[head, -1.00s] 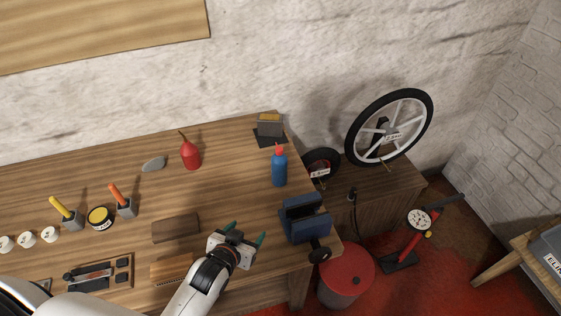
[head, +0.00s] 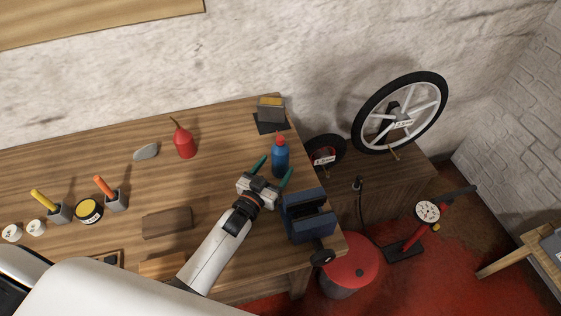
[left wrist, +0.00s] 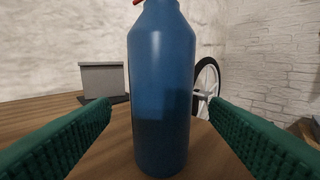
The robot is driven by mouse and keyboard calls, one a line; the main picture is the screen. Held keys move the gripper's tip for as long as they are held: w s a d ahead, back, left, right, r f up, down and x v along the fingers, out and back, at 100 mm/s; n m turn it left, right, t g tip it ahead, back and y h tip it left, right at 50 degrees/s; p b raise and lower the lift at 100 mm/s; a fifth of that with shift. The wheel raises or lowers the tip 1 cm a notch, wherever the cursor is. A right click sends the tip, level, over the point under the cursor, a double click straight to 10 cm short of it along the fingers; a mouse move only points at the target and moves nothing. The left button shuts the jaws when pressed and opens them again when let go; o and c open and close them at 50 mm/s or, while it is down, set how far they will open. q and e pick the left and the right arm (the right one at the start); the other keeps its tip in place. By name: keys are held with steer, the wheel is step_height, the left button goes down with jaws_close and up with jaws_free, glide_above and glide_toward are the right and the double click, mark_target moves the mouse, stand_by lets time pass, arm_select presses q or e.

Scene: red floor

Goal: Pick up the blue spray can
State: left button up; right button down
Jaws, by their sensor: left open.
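The blue spray can (head: 280,160) with a red top stands upright on the wooden workbench, towards its right end. In the left wrist view the can (left wrist: 160,90) fills the middle of the picture, and its red top is cut off at the upper edge. My left gripper (head: 274,173) is open, with its green fingers pointing at the can from the front. In the left wrist view the fingers (left wrist: 160,118) show on either side of the can, with a gap on both sides. My right gripper is not in view.
A blue vise (head: 308,217) sits just right of my left gripper at the bench edge. A dark stand with a grey block (head: 270,112) is behind the can. A red oil can (head: 184,144) stands further left. Bench between oil can and spray can is clear.

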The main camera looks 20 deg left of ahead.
arm_select(q)
steer(key=shift+w, duration=0.25)
steer(key=w, duration=0.1)
steer(key=w+b, duration=0.1)
steer(key=w, duration=0.1)
steer(key=w+d+b, duration=0.1)
steer(key=shift+w+r, duration=0.15)
steer(key=shift+r, duration=0.1)
steer(key=shift+w, duration=0.25)
steer(key=shift+s+r, duration=0.1)
steer(key=shift+r, duration=0.05)
steer(key=shift+c, duration=0.7)
steer(key=c, duration=1)
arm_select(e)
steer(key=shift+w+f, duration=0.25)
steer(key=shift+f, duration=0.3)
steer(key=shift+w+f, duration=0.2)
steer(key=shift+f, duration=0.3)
